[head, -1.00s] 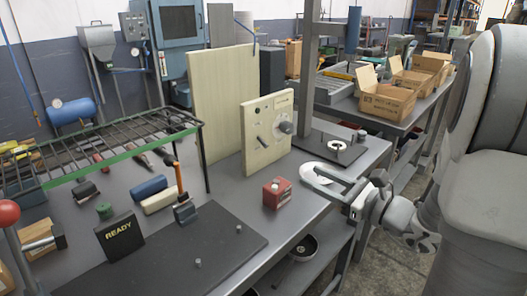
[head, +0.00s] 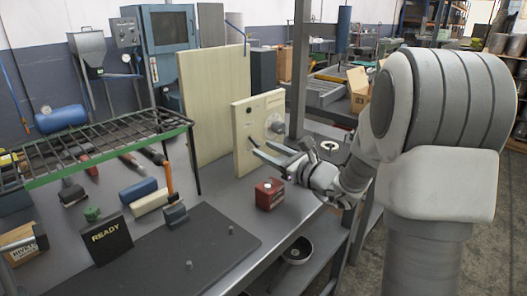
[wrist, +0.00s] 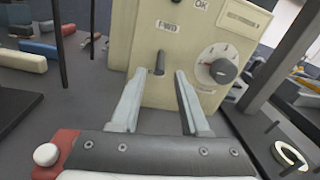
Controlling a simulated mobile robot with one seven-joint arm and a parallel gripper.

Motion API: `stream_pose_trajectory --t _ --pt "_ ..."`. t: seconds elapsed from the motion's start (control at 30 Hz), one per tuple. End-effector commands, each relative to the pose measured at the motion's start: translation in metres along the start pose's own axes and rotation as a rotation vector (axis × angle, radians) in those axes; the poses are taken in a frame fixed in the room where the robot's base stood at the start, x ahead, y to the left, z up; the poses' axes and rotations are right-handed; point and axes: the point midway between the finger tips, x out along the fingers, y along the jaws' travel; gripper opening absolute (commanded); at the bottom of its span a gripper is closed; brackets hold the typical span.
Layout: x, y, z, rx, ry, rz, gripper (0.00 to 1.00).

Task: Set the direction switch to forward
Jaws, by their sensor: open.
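The cream control panel (head: 243,120) stands upright on the bench. In the wrist view its face (wrist: 150,95) fills the upper middle. A small dark switch lever (wrist: 159,62) sticks out below a label reading FWD (wrist: 167,26). My gripper (head: 262,148) is open in front of the panel's lower part. In the wrist view its two fingers (wrist: 160,76) point at the panel, one on each side of the lever, with gaps between. The lever's set position is unclear. In the head view I cannot make out the lever behind the fingers.
A round dial (wrist: 223,71) sits right of the lever. A red block (head: 269,194) stands on the bench below my gripper. A tall cream board (head: 213,100) stands behind the panel. A grey post (wrist: 276,70) rises to its right. A wire rack (head: 90,158) is at left.

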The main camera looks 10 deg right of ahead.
Motion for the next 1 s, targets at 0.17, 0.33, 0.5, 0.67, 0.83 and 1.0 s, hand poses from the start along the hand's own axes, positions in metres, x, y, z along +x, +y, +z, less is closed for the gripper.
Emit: stream_pose_trajectory --t 0.17,0.33,0.5,0.67,0.83,1.0 --pt "0.015 0.001 0.0 0.0 0.0 0.001 0.45" --pt "0.018 0.0 0.0 0.0 -0.001 0.0 0.45" --pt "0.018 0.0 0.0 0.0 0.0 0.0 0.42" --pt "0.018 0.0 0.0 0.0 0.0 0.0 0.13" --pt "0.018 0.0 0.0 0.0 0.0 0.001 0.0" --pt "0.018 0.0 0.0 0.0 0.0 0.001 0.0"
